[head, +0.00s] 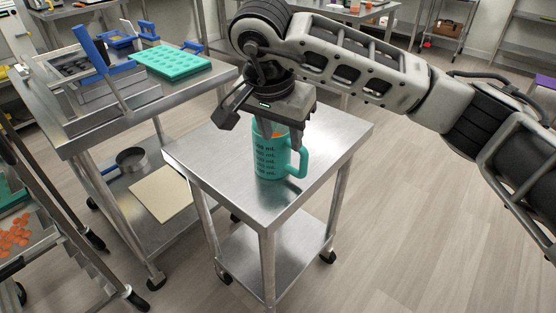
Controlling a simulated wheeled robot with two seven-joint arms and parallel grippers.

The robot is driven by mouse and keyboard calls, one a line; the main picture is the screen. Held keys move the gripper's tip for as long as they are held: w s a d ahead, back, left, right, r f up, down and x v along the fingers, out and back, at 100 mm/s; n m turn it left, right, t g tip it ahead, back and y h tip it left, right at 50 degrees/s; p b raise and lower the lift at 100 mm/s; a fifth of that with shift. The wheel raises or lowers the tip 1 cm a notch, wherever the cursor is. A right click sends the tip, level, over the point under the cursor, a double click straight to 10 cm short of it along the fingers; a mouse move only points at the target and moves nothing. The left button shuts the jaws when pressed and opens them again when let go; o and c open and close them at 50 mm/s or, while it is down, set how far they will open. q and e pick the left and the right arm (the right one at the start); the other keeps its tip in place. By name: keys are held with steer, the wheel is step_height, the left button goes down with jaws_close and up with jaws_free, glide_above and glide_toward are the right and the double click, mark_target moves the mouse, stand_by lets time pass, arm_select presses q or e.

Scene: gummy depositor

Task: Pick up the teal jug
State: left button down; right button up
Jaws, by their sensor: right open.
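The teal jug (267,162) stands upright on the small steel cart (225,176), with dark volume marks on its side and its handle (299,164) pointing right. A little orange shows inside near its rim. My right gripper (284,138) comes from above, pointing down, with its open fingers at the jug's upper part. One finger shows at the jug's rim; whether it touches the jug I cannot tell. The gripper body hides much of the jug's top. My left gripper is not in the picture.
A steel table (45,118) at left holds a teal mold (170,62) and a blue-handled metal depositor (97,62). A round pan (131,159) and a beige board (160,193) lie on its lower shelf. The floor at right is clear.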

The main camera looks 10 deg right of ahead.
mark_target(302, 159)
steer(key=shift+h, duration=0.5)
steer(key=x, duration=0.5)
steer(key=w+d+x, duration=0.1)
steer(key=x, duration=0.4)
steer(key=w+d+r+p+x, duration=0.1)
steer(key=x, duration=0.4)
steer(key=shift+d+f, duration=0.1)
steer(key=shift+d, duration=0.05)
steer(key=shift+t, duration=0.3)
jaws_close()
